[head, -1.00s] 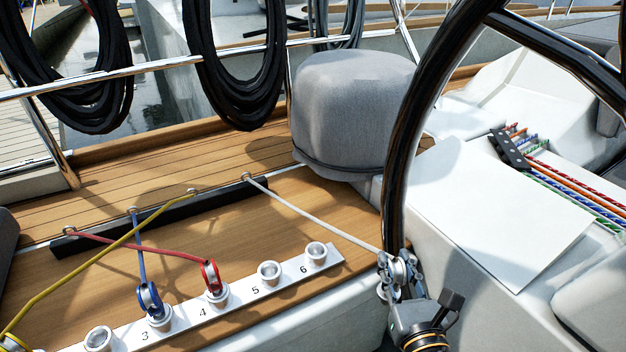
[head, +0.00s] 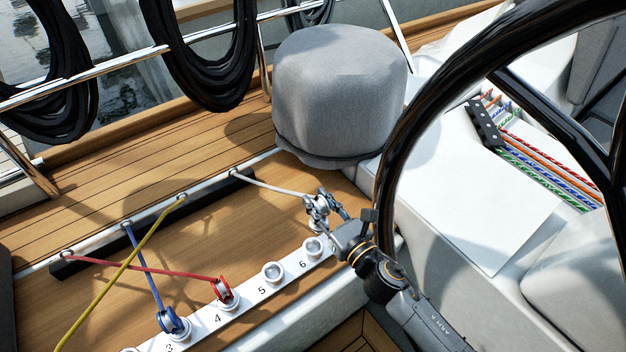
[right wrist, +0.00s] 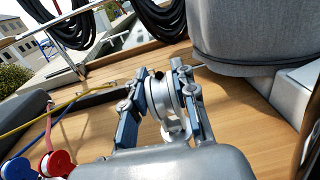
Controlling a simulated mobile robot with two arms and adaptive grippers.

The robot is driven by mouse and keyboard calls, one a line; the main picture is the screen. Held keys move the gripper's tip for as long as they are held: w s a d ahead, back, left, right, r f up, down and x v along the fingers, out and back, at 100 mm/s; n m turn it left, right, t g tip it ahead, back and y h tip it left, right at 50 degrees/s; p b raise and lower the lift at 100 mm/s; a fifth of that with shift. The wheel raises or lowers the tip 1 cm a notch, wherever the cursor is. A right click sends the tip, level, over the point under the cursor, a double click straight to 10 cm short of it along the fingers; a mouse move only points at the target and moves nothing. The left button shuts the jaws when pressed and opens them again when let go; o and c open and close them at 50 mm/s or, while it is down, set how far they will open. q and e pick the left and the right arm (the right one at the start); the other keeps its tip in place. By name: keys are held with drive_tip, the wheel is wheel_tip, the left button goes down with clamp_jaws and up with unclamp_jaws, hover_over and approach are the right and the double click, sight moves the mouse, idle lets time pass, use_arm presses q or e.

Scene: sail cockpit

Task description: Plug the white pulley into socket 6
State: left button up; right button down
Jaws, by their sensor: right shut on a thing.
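My right gripper (head: 324,208) is shut on the white pulley (head: 317,207), a pale metallic sheave with the white rope (head: 270,187) running from it to the rail at the back. In the right wrist view the pulley (right wrist: 166,98) sits between the two finger pads. It appears held just above and behind socket 6 (head: 313,247), which looks empty. The exact gap cannot be told. The numbered white strip (head: 244,305) holds the sockets. My left gripper is not in view.
The red pulley (head: 224,291) sits in socket 4 and the blue pulley (head: 171,321) in socket 3. Socket 5 (head: 273,272) is empty. A black steering wheel (head: 392,150) stands close to my right arm. A grey covered drum (head: 340,90) stands behind.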

sight(313, 220)
drive_tip(key=shift+w+a+r+y, duration=0.15)
drive_tip(key=shift+a+r+y, duration=0.2)
drive_tip(key=shift+a, duration=0.2)
drive_tip(key=shift+a+f+n, duration=0.1)
drive_tip(key=shift+a+n, duration=0.05)
drive_tip(key=shift+n, duration=0.15)
drive_tip(key=shift+f, duration=0.2)
use_arm(q)
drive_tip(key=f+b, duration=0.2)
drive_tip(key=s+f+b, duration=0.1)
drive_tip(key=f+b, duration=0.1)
drive_tip(key=b, duration=0.1)
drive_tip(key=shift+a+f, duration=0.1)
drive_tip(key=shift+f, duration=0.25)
use_arm(e)
wheel_tip(313, 220, down, 5)
drive_tip(key=shift+f, duration=0.2)
